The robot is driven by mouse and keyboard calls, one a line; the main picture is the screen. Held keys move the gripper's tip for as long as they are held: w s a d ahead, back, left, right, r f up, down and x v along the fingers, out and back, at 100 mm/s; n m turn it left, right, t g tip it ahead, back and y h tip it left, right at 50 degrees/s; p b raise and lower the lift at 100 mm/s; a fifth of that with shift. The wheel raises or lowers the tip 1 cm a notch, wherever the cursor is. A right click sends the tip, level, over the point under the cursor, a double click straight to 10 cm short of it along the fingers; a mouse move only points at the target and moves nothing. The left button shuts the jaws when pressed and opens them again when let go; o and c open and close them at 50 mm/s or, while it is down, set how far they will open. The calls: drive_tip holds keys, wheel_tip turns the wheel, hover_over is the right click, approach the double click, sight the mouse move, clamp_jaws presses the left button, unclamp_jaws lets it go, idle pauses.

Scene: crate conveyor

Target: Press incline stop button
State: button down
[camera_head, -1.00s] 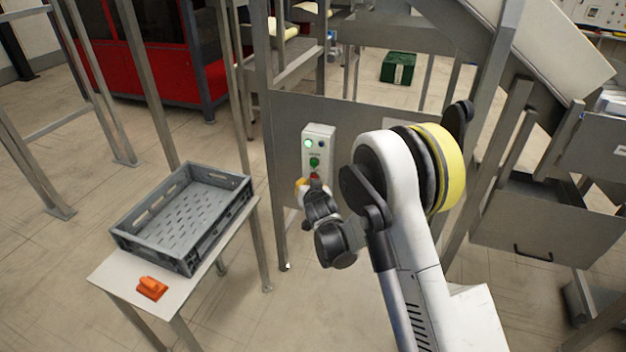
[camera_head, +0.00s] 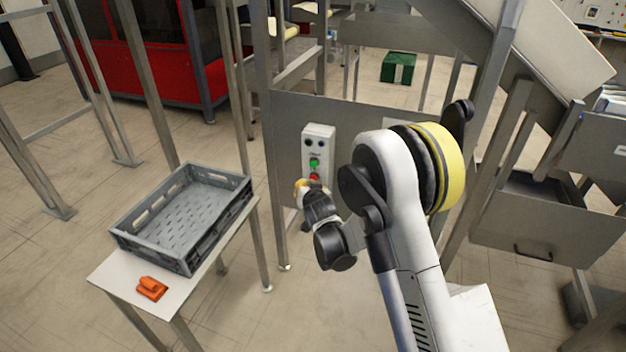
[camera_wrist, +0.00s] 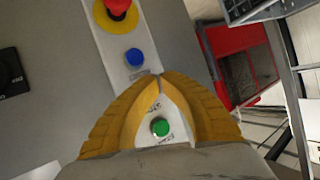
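A pale control box (camera_head: 319,150) is fixed to the grey conveyor frame. The labels are too small to read. My gripper (camera_head: 300,185) is just left of and below the red button, with a small gap showing. In the wrist view, my yellow fingers (camera_wrist: 160,80) meet at their tips and hold nothing. A green button (camera_wrist: 160,127) shows between them, with a blue button (camera_wrist: 134,56) and a red mushroom button (camera_wrist: 118,8) beyond.
A grey crate (camera_head: 190,215) and an orange object (camera_head: 151,288) rest on a small table (camera_head: 115,275) at left. Metal posts flank the control box. A green box (camera_head: 398,67) lies on the floor behind.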

drive_tip(key=shift+s+a, duration=0.15)
drive_tip(key=shift+s, duration=0.15)
drive_tip(key=shift+s+a, duration=0.3)
drive_tip(key=shift+s, duration=0.5)
drive_tip(key=shift+s+a, duration=0.25)
drive_tip(key=shift+s, duration=0.55)
drive_tip(key=shift+s+a, duration=0.3)
drive_tip(key=shift+s, duration=0.5)
drive_tip(key=s+d+r+g+h, duration=0.1)
drive_tip(key=s+d+r, duration=0.5)
drive_tip(key=d+r, duration=0.2)
drive_tip(key=s+d+r+g+h, duration=0.1)
drive_tip(key=s+d+r+g, duration=0.1)
drive_tip(key=s+d+r, duration=0.6)
drive_tip(key=s+d+g, duration=0.1)
drive_tip(key=s+d, duration=0.2)
drive_tip(key=s, duration=0.8)
drive_tip(key=s+d+r+g, duration=0.1)
drive_tip(key=s+d, duration=0.3)
drive_tip(key=s, duration=0.8)
drive_tip(key=shift+s+d+r+g, duration=0.15)
drive_tip(key=shift+r+g, duration=0.05)
drive_tip(key=shift+g, duration=0.4)
